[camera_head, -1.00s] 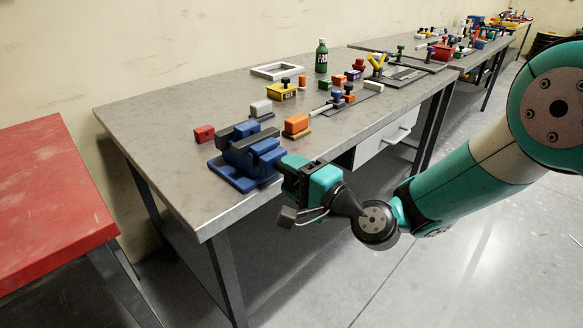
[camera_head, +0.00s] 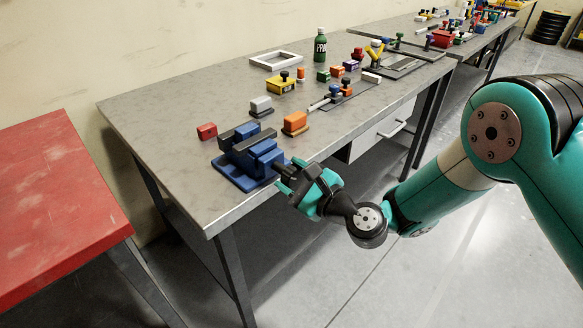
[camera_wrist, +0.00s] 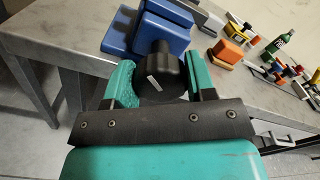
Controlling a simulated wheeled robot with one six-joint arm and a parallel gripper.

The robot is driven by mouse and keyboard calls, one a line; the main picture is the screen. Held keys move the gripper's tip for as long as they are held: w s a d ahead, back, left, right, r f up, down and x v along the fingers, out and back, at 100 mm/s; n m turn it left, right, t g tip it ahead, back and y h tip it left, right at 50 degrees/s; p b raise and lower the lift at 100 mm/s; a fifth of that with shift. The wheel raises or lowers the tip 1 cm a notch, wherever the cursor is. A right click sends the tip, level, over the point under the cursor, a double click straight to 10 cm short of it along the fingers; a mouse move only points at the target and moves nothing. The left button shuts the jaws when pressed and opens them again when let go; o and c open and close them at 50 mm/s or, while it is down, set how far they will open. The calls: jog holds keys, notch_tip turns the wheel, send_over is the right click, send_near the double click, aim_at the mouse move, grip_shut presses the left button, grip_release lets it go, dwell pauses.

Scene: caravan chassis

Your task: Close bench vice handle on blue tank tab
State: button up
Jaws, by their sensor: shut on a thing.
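The blue bench vice (camera_head: 250,160) sits at the near left corner of the grey workbench, with dark jaws on top. It also shows at the top of the wrist view (camera_wrist: 150,33). A black knob, the vice handle (camera_wrist: 163,73), sticks out of its front. My gripper (camera_wrist: 163,85) has its teal fingers on both sides of this knob and is shut on it. In the head view my gripper (camera_head: 290,178) is at the vice's front, beyond the bench edge.
A red block (camera_head: 207,131), a grey block (camera_head: 261,105) and an orange block (camera_head: 295,122) stand close to the vice. A green bottle (camera_head: 320,45) and several small parts stand farther back. A red table (camera_head: 55,200) is at the left.

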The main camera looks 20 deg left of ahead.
jog(key=shift+d+m+p, duration=0.1)
jog(key=shift+m+p, duration=0.7)
jog(key=shift+m, duration=0.8)
jog(key=shift+w, duration=0.1)
jog(key=o, duration=0.9)
jog(key=shift+d, duration=0.1)
